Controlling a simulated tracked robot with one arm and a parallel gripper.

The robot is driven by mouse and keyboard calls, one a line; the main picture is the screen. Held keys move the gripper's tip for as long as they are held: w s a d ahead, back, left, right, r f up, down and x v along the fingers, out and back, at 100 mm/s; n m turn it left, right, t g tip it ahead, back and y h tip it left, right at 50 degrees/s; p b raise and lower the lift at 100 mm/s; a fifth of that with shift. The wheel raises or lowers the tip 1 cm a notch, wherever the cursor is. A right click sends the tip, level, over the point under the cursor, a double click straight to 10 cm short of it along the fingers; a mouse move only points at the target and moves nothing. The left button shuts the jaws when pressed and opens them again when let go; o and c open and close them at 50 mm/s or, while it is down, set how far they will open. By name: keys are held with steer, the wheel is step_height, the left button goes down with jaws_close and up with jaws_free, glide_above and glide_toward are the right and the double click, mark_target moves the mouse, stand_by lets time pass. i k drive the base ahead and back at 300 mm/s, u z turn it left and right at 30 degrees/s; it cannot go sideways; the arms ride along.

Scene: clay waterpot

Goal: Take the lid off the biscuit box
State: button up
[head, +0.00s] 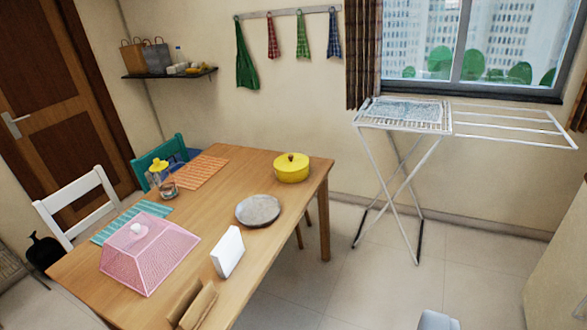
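A round yellow box (291,172) stands on the wooden table near its far right corner. It has a yellow lid with a small dark brown knob on top, and the lid sits on the box. It is the thing in view that best fits the biscuit box, though no label shows. My gripper is not in view.
The table (229,192) also carries a grey round plate (258,210), a white upright block (228,252), a pink mesh cover (150,255), a yellow-topped jar (161,178) and mats. A drying rack (404,115) stands to the right. The floor between is clear. A grey shape at the bottom edge is unclear.

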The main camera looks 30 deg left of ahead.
mark_target(292, 163)
steer(key=u, duration=0.15)
steer(key=i, duration=1.05)
steer(key=u, duration=0.45)
steer(key=i, duration=1.8)
steer(key=u, duration=0.05)
